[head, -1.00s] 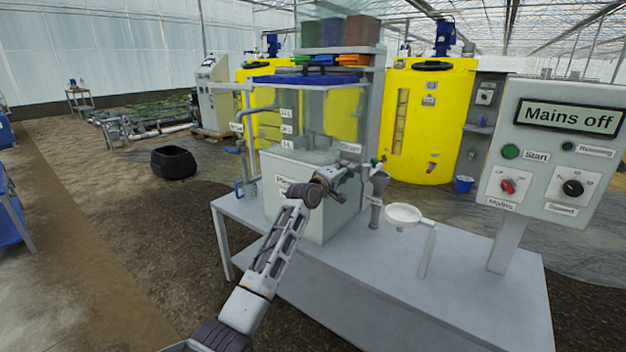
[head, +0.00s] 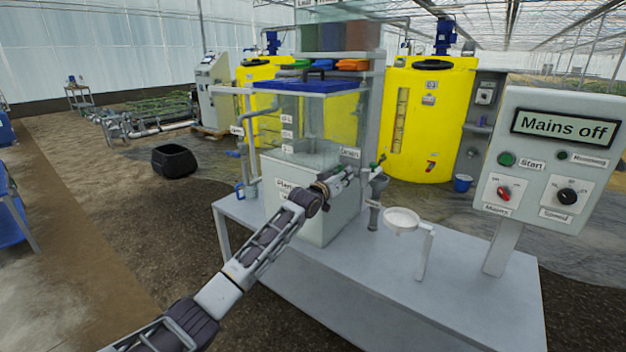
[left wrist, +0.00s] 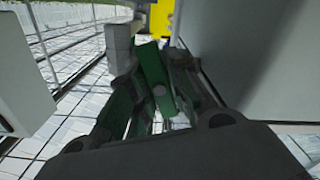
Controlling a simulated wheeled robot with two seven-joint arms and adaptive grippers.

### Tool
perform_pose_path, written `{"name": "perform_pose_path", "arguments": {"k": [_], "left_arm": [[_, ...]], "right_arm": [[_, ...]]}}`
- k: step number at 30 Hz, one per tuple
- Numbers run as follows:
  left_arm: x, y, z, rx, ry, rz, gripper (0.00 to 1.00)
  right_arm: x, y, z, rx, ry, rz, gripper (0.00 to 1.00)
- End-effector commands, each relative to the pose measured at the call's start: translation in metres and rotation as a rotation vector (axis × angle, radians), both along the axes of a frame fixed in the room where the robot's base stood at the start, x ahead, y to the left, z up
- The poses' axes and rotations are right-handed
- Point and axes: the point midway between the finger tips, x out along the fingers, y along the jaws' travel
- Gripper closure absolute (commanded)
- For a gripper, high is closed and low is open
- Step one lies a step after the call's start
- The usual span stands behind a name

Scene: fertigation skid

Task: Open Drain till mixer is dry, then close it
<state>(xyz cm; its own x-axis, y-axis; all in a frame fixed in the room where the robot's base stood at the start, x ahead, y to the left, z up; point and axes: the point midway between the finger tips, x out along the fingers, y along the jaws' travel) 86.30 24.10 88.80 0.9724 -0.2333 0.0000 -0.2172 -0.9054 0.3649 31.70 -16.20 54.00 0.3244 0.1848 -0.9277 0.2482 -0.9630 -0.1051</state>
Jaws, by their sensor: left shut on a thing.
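The mixer (head: 337,118) is a clear tank with a blue lid on a pale base. I cannot tell its liquid level with certainty. The Drain label (head: 350,153) is on its right side. The drain valve's green handle (head: 381,158) shows just past my left gripper (head: 368,169). In the left wrist view the green handle (left wrist: 153,68) lies between the fingers of my left gripper (left wrist: 158,90), which is shut on it. A grey funnel-topped drain pipe (head: 376,189) stands below the valve. My right gripper is not in view.
A control panel (head: 538,160) reading "Mains off" stands at the right of the bench (head: 340,275). A white round dish on a stand (head: 402,220) is near the drain pipe. Yellow tanks (head: 432,120) stand behind. The front of the bench top is clear.

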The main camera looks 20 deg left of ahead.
Motion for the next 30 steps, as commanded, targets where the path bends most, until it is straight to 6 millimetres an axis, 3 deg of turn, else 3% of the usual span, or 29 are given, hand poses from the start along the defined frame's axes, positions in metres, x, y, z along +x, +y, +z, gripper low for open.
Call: {"name": "perform_pose_path", "arguments": {"k": [5,18,27,28,30], "left_arm": [[0.000,0.001,0.000,0.120,-0.024,0.000,1.00],[0.000,0.000,0.000,0.411,-0.094,0.000,1.00],[0.000,0.000,-0.002,0.443,-0.104,-0.001,1.00],[0.000,0.000,-0.002,0.443,-0.104,-0.001,0.79],[0.000,0.000,-0.001,0.442,-0.104,-0.001,0.70]], "right_arm": [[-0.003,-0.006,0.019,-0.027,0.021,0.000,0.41],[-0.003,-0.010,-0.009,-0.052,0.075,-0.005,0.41],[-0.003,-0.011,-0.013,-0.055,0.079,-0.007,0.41],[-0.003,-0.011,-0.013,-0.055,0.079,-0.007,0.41],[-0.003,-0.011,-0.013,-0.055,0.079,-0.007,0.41]]}}
